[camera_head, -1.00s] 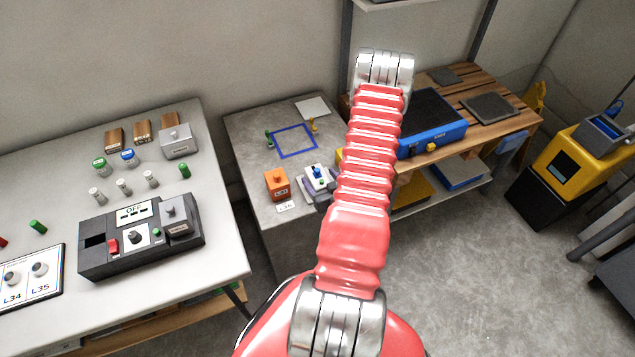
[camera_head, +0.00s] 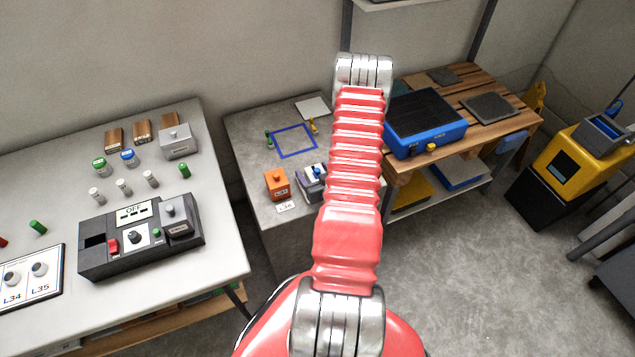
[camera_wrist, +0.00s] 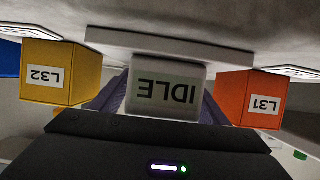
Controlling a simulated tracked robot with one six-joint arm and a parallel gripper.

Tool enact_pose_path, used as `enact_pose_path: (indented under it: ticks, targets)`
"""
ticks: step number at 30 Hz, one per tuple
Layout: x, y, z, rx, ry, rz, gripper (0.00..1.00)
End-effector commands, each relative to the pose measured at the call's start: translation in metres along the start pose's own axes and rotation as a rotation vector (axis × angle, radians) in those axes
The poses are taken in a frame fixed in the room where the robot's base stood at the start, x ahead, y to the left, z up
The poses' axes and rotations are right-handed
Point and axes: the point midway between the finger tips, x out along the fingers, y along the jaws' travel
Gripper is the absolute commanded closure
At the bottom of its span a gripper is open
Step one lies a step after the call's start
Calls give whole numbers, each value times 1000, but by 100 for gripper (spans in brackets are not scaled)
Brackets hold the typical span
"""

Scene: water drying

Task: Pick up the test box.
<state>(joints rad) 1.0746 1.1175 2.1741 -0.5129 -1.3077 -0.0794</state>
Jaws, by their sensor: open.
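No label marks which box is the test box. An orange box (camera_head: 277,183) with a knob stands at the front of the grey table; it also shows upside down, labelled L31, at right in the wrist view (camera_wrist: 247,97). A yellow box (camera_wrist: 62,72) labelled L32 is at left there. My gripper (camera_wrist: 165,140) shows as a dark body before the device, open, with no box seen held. My arm hides it in the head view.
A blue case (camera_head: 425,125) lies on the wooden bench at right. A blue square outline (camera_head: 293,141) on the grey table looks empty.

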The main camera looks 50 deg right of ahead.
Motion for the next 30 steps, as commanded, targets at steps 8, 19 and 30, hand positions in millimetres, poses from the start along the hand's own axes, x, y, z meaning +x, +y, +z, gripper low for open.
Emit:
enact_pose_path:
  ticks: [8, 19, 30]
  targets:
    - [0, 0, 0, 0, 0, 0, 35]
    - [0, 0, 0, 0, 0, 0, 62]
    - [0, 0, 0, 0, 0, 0, 88]
